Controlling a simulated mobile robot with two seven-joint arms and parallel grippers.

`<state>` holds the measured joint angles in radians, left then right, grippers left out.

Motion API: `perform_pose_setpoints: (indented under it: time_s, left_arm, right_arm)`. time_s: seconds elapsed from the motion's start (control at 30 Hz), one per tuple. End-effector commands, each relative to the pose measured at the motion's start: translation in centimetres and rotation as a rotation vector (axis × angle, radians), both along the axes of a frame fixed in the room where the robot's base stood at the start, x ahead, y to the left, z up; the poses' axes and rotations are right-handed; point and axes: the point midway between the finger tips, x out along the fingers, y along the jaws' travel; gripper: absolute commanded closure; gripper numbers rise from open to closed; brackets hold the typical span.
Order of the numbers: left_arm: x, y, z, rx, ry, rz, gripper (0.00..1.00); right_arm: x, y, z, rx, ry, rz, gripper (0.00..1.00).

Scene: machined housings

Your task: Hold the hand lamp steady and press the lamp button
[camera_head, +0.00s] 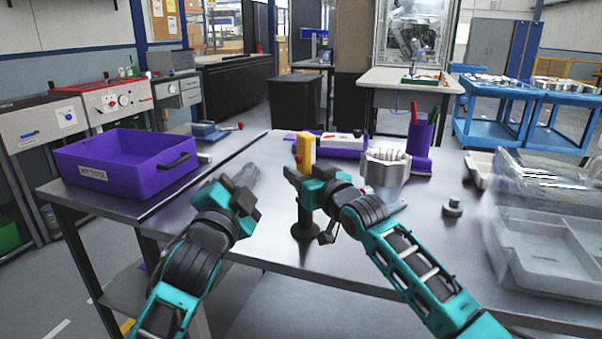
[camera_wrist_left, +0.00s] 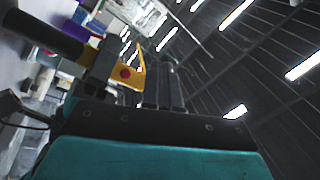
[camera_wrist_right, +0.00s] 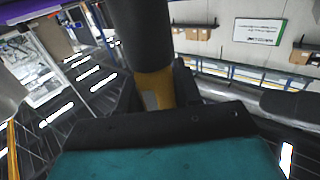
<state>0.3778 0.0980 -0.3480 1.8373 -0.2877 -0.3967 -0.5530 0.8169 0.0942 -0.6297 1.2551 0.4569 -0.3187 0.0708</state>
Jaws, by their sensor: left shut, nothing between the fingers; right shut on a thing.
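The hand lamp (camera_head: 306,152) has a yellow head and a black handle, and it stands upright at the table's near side. My right gripper (camera_head: 291,174) is shut on the lamp just below or at the yellow head. The right wrist view shows the lamp's yellow part (camera_wrist_right: 158,88) between the fingers and the dark handle beyond. My left gripper (camera_head: 250,176) is shut and empty, left of the lamp and apart from it. In the left wrist view the yellow head shows a red button (camera_wrist_left: 125,73) close beside the left fingers (camera_wrist_left: 168,75).
A purple bin (camera_head: 115,172) sits on the table's left end. A metal housing (camera_head: 386,172) stands right of the lamp, with a purple holder (camera_head: 420,142) behind it. Clear and grey trays (camera_head: 555,245) fill the right side. The table front centre is mostly clear.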

Motion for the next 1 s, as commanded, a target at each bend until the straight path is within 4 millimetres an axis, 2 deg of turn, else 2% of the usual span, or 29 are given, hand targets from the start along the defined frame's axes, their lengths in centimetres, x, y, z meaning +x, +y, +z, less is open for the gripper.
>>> perform_pose_setpoints:
  time_s: [0.2,0.43,0.63,1.0]
  left_arm:
    - [1.8,-2.9,0.1,-0.002,0.001,-0.002,1.00]
    - [3.1,-4.9,0.0,-0.001,0.003,-0.001,1.00]
    - [3.5,-5.6,0.1,0.001,0.001,-0.002,1.00]
    - [3.5,-5.6,0.0,0.001,0.002,-0.001,1.00]
  right_arm:
    - [0.0,0.0,0.0,-0.001,0.001,0.000,1.00]
    - [0.0,0.0,0.0,-0.001,0.001,0.000,1.00]
    - [0.0,0.0,0.0,-0.001,0.001,0.000,1.00]
    - [0.0,0.0,0.0,-0.001,0.001,0.000,1.00]
